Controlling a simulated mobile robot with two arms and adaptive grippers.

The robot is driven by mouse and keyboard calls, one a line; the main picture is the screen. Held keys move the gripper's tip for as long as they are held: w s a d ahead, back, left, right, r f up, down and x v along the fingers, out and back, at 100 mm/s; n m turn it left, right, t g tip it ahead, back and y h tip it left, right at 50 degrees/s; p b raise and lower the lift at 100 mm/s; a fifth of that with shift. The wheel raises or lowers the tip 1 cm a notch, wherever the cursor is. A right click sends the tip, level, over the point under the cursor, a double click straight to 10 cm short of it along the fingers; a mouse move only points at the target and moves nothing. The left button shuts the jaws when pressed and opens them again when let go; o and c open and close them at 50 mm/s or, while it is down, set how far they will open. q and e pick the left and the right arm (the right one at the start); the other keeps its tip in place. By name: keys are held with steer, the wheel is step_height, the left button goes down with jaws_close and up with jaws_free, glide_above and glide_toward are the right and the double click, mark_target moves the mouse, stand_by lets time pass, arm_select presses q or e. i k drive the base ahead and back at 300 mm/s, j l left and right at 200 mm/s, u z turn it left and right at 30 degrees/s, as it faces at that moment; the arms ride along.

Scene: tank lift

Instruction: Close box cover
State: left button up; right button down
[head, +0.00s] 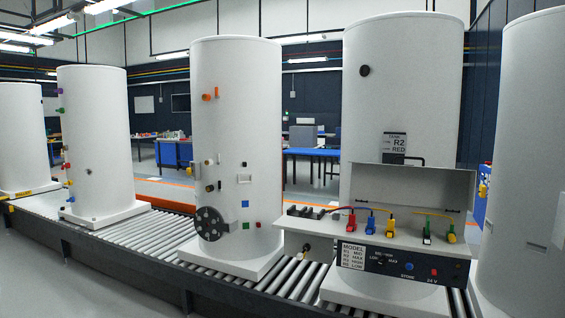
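A white control box (312,224) is mounted in front of the tank labelled R2 RED, at the right of the head view. Its cover (415,186) stands open, tilted up at the back of the box. A black handle (408,160) shows at the cover's top edge. Red, blue, yellow and green clamps (390,226) with coloured wires stand along the top of the box. The black front panel (412,265) carries a MODEL label, knobs and coloured buttons. Neither of my grippers is in view.
Several tall white tanks stand on a roller conveyor (128,244). The R2 tank (403,75) rises right behind the cover, and another tank (532,140) stands close at the right. Blue workbenches (312,153) are in the background. Grey floor lies left of the conveyor.

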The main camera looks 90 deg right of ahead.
mark_target(452, 190)
steer(key=z, duration=0.45)
steer(key=l+z, duration=0.1)
steer(key=z, duration=0.4)
steer(key=i+z, duration=0.1)
steer(key=z, duration=1.3)
steer(key=i, duration=0.05)
